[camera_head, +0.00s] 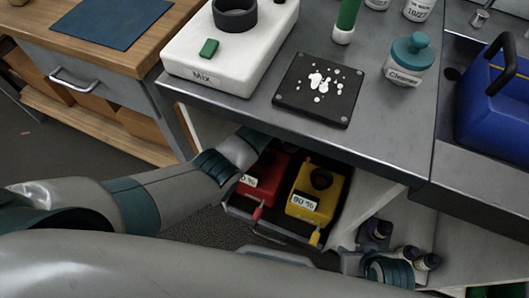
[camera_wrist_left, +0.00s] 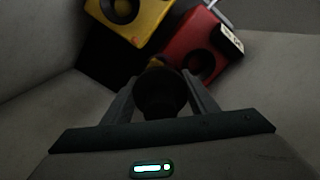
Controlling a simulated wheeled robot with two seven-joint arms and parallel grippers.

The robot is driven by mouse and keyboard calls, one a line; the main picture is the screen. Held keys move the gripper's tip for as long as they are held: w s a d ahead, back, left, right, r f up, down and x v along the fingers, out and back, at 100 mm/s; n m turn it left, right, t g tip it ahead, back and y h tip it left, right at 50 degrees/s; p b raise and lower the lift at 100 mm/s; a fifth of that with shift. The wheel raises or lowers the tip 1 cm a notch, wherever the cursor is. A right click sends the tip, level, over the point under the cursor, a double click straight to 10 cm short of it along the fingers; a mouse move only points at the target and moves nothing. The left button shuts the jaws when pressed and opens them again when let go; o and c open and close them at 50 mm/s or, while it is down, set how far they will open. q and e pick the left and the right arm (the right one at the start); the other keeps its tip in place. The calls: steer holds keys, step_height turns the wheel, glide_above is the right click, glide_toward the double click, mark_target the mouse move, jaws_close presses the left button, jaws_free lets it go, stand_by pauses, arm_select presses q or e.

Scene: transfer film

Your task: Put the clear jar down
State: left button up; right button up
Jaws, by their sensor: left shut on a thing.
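My left gripper (camera_wrist_left: 163,100) is shut on a round thing that looks dark in the left wrist view, which I take for the clear jar (camera_wrist_left: 159,90). Its clear walls cannot be made out. In the head view my left arm reaches under the grey bench, and its fingers and the jar are hidden there. A red container (camera_head: 262,172) and a yellow container (camera_head: 318,190), labelled 90 %, stand in a drawer near that hand. They also show beyond the fingers in the left wrist view. My right gripper (camera_head: 349,261) is low at the right, its fingertips unclear.
The bench (camera_head: 230,108) overhangs the drawer. On it are a white Mix device (camera_head: 235,60), a black plate (camera_head: 290,95) with white spots and a Cleanser jar (camera_head: 405,62). A blue container (camera_head: 490,105) stands at right. Small bottles (camera_head: 405,255) sit below. Bench space left of the Cleanser jar is partly clear.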

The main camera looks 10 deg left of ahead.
arm_select(q)
steer(key=s+a+f, duration=0.3)
steer(key=a+f, duration=0.2)
steer(key=a, duration=0.4)
steer(key=shift+s+a+f, duration=0.15)
steer(key=shift+s+f, duration=0.05)
steer(key=shift+f, duration=0.2)
arm_select(e)
steer(key=shift+w+a, duration=0.2)
steer(key=shift+w, duration=0.05)
steer(key=shift+s, duration=0.1)
arm_select(q)
step_height(320, 180, down, 4)
steer(key=shift+r+b, duration=0.1)
steer(key=shift+b, duration=0.65)
arm_select(e)
steer(key=shift+w+a+r+t+y, duration=0.1)
steer(key=shift+w+a+t+y, duration=0.15)
steer(key=shift+a, duration=0.25)
steer(key=shift+w+a+t+y, duration=0.1)
steer(key=shift+a+t+y, duration=0.05)
steer(key=shift+a+t, duration=0.25)
